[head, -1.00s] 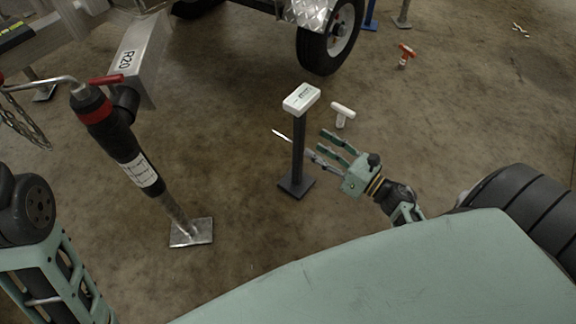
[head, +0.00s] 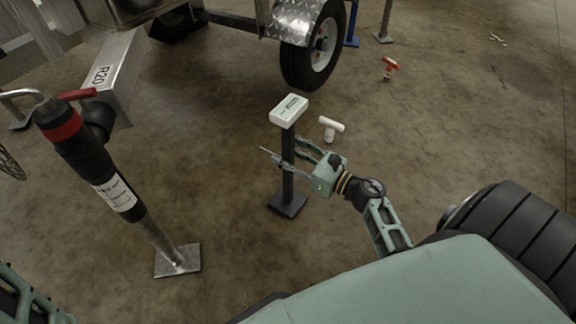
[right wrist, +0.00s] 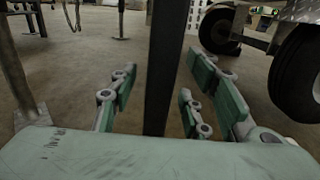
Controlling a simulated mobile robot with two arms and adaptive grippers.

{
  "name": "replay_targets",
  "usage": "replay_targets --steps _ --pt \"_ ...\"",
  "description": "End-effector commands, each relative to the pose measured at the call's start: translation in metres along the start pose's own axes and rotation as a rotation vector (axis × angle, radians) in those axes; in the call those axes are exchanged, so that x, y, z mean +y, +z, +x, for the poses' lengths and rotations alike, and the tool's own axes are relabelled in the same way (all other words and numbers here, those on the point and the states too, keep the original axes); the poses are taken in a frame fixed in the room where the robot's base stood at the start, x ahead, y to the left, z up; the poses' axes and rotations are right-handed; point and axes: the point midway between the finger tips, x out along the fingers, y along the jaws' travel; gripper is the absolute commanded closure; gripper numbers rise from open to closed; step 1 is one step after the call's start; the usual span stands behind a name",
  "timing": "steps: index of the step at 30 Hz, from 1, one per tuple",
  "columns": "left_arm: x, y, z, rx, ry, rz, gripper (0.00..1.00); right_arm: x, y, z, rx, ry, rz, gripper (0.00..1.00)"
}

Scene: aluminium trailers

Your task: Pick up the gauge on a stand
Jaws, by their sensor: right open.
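The gauge on a stand (head: 288,111) is a white box on a dark upright post with a square dark foot on the floor. It stands upright in the middle of the head view. My right gripper (head: 286,160) is open, with its fingers around the post below the white box. In the right wrist view the post (right wrist: 163,70) runs up between the spread fingers of my gripper (right wrist: 165,100), with gaps visible on both sides. The white box is out of that view. My left gripper is not in view.
A trailer jack leg (head: 110,180) with a metal foot stands to the left. A trailer wheel (head: 318,48) stands behind. Floor around the gauge's foot is clear.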

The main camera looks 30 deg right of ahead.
Motion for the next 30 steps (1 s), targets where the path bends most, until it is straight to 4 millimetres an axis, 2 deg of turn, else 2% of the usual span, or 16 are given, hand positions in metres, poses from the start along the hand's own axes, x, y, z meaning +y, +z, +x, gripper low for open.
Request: replay_targets --steps 3,18,30 --pt "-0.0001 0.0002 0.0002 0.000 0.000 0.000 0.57 0.0002 0.0001 -0.0003 0.000 0.000 0.001 0.58" --pt "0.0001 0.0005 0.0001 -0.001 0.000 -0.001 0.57 0.0003 -0.0001 -0.0006 0.000 0.000 0.001 1.00" --pt "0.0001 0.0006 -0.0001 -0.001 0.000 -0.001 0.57 0.0003 -0.0003 -0.0007 0.000 0.000 0.002 1.00"
